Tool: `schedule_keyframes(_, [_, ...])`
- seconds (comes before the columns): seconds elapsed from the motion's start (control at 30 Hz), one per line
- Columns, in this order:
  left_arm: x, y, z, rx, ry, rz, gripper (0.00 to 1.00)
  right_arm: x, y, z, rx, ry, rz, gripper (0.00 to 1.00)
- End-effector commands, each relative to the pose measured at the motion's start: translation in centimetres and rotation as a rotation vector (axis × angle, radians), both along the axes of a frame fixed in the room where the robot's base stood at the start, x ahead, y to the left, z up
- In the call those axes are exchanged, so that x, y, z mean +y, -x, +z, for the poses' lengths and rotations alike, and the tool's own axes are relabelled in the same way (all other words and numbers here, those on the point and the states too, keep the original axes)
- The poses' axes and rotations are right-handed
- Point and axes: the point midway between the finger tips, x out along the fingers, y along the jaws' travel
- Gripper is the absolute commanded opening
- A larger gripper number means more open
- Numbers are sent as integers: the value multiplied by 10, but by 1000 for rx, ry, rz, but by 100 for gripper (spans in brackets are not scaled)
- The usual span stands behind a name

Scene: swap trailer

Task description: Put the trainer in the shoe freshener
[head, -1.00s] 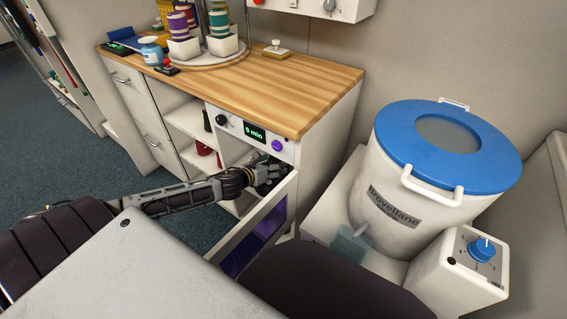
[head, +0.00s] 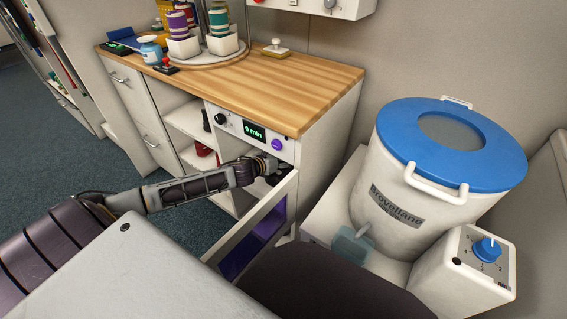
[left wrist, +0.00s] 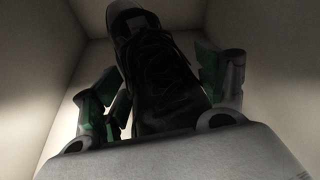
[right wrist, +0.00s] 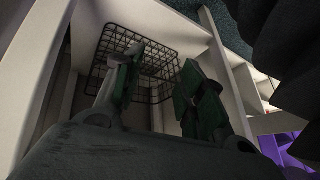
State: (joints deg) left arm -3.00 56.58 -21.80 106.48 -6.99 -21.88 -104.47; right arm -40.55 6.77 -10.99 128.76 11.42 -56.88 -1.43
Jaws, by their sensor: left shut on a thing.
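The black trainer (left wrist: 155,60) is between my left gripper's fingers in the left wrist view, inside a pale-walled compartment. My left gripper (left wrist: 160,97) is shut on it. In the head view my left gripper (head: 275,172) reaches into the opening of the shoe freshener (head: 228,122), below its panel reading "0 min". The trainer is hidden there. The freshener's door (head: 248,225) hangs open, with a purple inner face. My right gripper (right wrist: 157,88) is open and empty in the right wrist view; it is out of the head view.
A wooden counter (head: 290,92) tops the unit, with a carousel of thread spools and small items. Open shelves lie left of the freshener. A white drum with a blue lid (head: 485,165) stands at right. A black wire basket (right wrist: 160,62) is in front of my right gripper.

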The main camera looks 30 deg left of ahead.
Motion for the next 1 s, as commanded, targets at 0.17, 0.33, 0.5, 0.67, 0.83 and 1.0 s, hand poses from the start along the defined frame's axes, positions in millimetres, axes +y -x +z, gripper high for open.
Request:
schedule_keyframes(0.17, [0,-1,1,-1,0,-1,41,0,0,-2,1,0,-1,40])
schedule_keyframes(0.33, [0,-1,1,-1,0,-1,41,0,-1,-1,1,1,0,40])
schedule_keyframes(0.5, [-1,-3,1,-1,1,0,41,0,-3,-1,-3,1,0,40])
schedule_keyframes(0.67, [-2,-7,-5,0,3,-1,40,2,-5,-6,-17,-12,-6,40])
schedule_keyframes(0.83, [-1,-7,-22,0,3,0,40,5,-3,-29,-42,-43,-25,40])
schedule_keyframes(1.0, [-2,-7,-32,-1,3,-1,40,7,-4,-36,-55,-54,-26,40])
